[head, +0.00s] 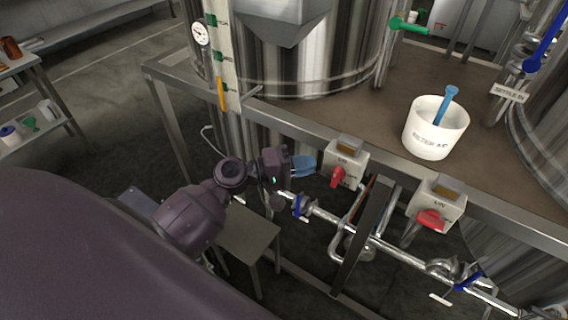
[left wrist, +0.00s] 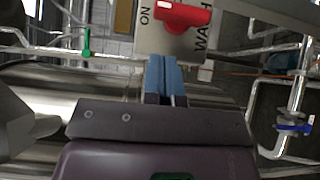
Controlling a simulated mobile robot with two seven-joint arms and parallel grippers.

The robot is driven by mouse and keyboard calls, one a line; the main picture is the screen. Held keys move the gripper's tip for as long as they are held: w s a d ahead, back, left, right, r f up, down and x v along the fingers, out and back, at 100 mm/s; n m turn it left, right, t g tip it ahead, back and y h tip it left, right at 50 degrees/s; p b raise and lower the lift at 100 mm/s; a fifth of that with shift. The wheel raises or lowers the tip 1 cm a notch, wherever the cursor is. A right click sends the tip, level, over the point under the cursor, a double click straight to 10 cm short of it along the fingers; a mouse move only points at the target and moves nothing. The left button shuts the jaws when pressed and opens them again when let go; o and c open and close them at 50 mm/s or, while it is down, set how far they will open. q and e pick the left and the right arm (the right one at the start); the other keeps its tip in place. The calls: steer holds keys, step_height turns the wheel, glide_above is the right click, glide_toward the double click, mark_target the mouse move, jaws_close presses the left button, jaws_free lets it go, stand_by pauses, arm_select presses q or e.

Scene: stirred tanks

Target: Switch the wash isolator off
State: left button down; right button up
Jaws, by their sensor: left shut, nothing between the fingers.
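The wash isolator (head: 345,158) is a pale box with a red rotary handle (head: 337,177), on the platform's front rail in the head view. In the left wrist view the box (left wrist: 172,44) shows part of the word WASH, and ON stands left of the red handle (left wrist: 183,16). The handle lies roughly across the picture there; its top is cut off. My left gripper (head: 313,166), with blue fingers, is shut and empty, just left of the box. Its fingertips (left wrist: 161,60) show below the handle in the wrist view, apart from it. My right gripper is not in view.
A second, similar isolator (head: 438,203) with a red handle is further right on the rail. Pipes with blue-handled valves (head: 300,206) run below. A white tub (head: 435,128) with a blue tool stands on the platform. A grey stool (head: 246,240) is under my left arm.

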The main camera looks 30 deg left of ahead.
mark_target(336, 177)
arm_select(q)
steer(key=shift+s+d+r+p, duration=0.1)
steer(key=shift+d+p, duration=0.05)
steer(key=shift+d, duration=0.45)
steer(key=shift+s+d+p, duration=0.1)
steer(key=shift+d+p, duration=0.05)
steer(key=shift+d, duration=1.05)
steer(key=shift+w, duration=0.1)
